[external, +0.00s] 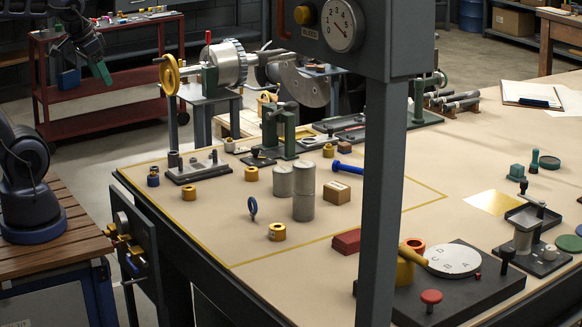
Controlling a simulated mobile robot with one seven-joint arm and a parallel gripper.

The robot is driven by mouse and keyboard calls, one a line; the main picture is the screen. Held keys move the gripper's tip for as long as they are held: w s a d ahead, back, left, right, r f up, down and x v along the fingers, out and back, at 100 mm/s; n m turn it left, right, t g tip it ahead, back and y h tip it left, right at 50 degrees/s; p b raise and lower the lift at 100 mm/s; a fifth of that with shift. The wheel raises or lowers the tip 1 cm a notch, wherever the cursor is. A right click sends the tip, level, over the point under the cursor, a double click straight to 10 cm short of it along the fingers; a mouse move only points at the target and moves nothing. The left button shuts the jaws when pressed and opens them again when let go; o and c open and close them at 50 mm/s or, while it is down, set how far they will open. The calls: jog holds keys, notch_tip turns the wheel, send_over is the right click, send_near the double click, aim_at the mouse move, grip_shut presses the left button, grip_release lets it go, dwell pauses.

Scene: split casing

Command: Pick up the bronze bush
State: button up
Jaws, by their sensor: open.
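Several short bronze-coloured cylinders stand on the bench, and I cannot tell which one is the bronze bush. The nearest bronze cylinder (277,232) has a dark hole in its top. Another bronze cylinder (189,192) stands near the left edge, and a third bronze cylinder (251,174) is behind it, right of a grey fixture block. My gripper (104,73) is at the upper left, raised, open and empty, well away from all of them. Only part of its fingers shows.
A grey post (382,200) hides part of the bench. The bench front left (230,225) is mostly clear. A red trolley (125,95) stands behind.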

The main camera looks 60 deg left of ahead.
jog(key=shift+c, duration=1.3)
jog(key=shift+w, duration=0.15)
jog(key=n+g, duration=0.5)
jog(key=n, duration=1.5)
send_over(189, 188)
jog(key=f, duration=3.3)
jog(key=shift+d, duration=0.2)
jog(key=shift+s+d+f, duration=0.1)
jog(key=shift+s+f, duration=0.05)
jog(key=shift+f, duration=1.4)
jog(key=shift+s+d+f, duration=0.1)
jog(key=shift+f, duration=1.4)
